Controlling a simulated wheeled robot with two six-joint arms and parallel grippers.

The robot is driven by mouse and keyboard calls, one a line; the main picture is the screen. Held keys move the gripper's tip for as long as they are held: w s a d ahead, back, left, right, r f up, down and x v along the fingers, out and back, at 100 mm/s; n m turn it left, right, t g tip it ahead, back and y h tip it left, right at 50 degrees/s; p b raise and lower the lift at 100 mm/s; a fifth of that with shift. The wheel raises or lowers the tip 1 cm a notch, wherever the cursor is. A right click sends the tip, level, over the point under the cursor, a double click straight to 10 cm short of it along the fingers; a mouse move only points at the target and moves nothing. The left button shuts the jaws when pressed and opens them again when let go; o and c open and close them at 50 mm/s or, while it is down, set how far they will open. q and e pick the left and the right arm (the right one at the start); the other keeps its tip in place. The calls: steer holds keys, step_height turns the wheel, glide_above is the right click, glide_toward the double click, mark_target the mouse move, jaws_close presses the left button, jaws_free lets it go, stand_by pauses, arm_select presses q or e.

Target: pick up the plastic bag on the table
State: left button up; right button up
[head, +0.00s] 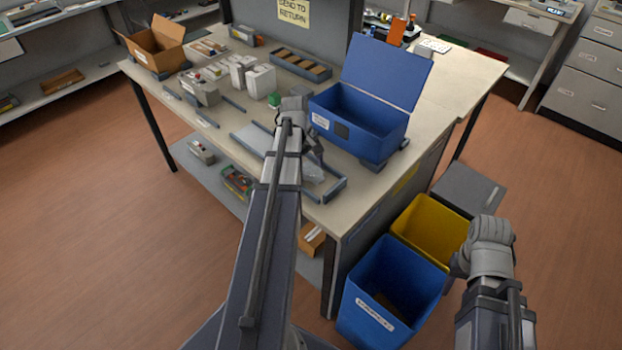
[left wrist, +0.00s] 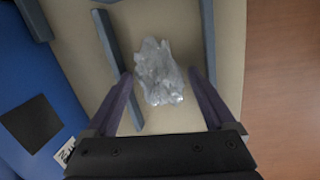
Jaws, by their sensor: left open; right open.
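The crumpled clear plastic bag (left wrist: 158,68) lies on the table (left wrist: 222,45) between dark grey bars. In the head view the bag (head: 312,173) is partly hidden by my left arm and gripper. My left gripper (head: 313,157) is above the table near its front edge, pointing down at the bag. In the left wrist view its open fingers (left wrist: 160,80) lie on either side of the bag, which shows between them; whether they touch it I cannot tell. My right gripper (head: 462,266) is open and empty, away from the table, near the yellow bin.
An open blue box (head: 322,122) with a raised lid stands right of my left gripper. Grey bars (head: 326,192) frame the area around the bag. A blue bin (head: 370,312) and yellow bin (head: 432,215) stand on the floor beside the table. White boxes (head: 262,80) stand farther back.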

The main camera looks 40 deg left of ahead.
arm_select(q)
steer(key=c, duration=1.1)
steer(key=shift+c, duration=0.2)
